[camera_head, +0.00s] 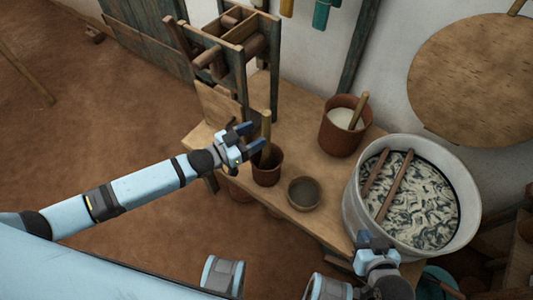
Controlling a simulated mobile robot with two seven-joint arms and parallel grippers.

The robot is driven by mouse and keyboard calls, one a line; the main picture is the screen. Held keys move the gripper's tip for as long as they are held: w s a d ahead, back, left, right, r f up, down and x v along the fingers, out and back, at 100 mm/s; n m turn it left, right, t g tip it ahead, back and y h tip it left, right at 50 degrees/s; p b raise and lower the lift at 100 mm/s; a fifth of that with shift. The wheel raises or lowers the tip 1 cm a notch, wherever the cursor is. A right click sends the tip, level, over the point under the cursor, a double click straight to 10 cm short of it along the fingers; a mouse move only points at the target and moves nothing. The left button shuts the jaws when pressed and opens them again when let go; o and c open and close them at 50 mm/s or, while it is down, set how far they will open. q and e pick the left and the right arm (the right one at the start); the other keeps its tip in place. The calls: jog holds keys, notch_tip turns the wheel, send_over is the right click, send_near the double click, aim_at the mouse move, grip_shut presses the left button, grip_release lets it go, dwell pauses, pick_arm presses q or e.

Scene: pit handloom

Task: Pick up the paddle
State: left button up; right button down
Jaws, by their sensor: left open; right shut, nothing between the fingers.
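A flat wooden stick that looks like the paddle (266,127) stands upright in a small dark red-brown pot (267,172) on the wooden bench. My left gripper (256,136) is open, with its fingers pointing right at the stick's upper part. The fingertips are very close to the stick; I cannot tell whether they touch it or reach around it. The pot hides the stick's lower end. My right gripper (371,241) is shut and empty at the near side of the large metal tub.
The large tub (352,205) holds grey-and-white material with two wooden sticks across it. A terracotta pot (336,138) of white stuff with a wooden handle stands behind. A small bowl (303,194) sits on the bench (315,222). A wooden frame (240,62) rises behind my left gripper.

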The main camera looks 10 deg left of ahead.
pick_arm(q)
jog(key=x, duration=0.6)
jog(key=shift+f, duration=0.15)
jog(key=c, duration=1)
